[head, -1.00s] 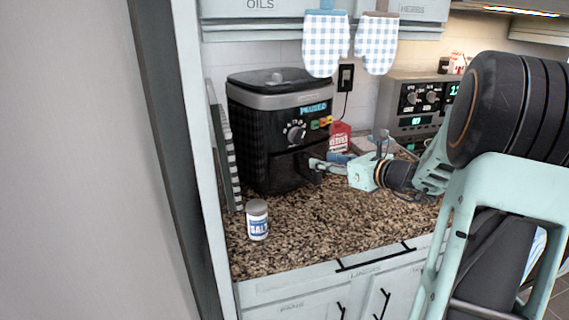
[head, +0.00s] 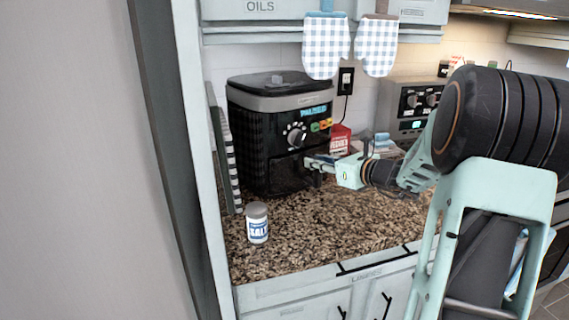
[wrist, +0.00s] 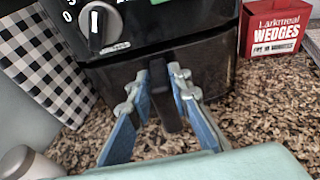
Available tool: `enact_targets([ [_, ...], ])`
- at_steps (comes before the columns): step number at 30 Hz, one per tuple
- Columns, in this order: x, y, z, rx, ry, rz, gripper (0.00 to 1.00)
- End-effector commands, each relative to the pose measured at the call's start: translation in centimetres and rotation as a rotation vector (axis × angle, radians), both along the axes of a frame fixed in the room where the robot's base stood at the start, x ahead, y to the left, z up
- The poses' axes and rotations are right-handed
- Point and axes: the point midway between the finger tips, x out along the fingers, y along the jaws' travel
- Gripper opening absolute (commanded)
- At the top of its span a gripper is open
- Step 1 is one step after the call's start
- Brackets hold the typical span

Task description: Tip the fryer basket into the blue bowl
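The black air fryer (head: 262,140) stands on the counter, its display reading PAUSED. Its basket (wrist: 205,65) is seated in the fryer front, with a dark handle (wrist: 166,98) sticking out; the inside is hidden. My gripper (head: 312,163) is at this handle. I cannot make out the blue bowl in either view.
A salt jar (head: 257,223) stands at the counter's front left. A red Larkmeal Wedges box (wrist: 273,28) is right of the fryer. A toaster oven (head: 408,105) stands farther right. Checked mitts (head: 325,45) hang above.

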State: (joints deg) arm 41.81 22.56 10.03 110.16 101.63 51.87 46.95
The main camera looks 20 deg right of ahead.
Motion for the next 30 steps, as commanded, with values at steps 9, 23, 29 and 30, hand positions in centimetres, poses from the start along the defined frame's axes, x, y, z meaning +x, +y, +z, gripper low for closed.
enact_targets([
  [9, 0.0, 0.0, 0.0, 0.000, 0.000, 0.000, 0.00],
  [23, 0.1, 0.0, 0.6, 0.000, -0.005, 0.000, 0.00],
  [29, 0.1, 0.0, 1.0, 0.000, -0.006, 0.000, 0.00],
  [30, 0.1, 0.0, 1.1, 0.000, -0.007, 0.001, 0.00],
])
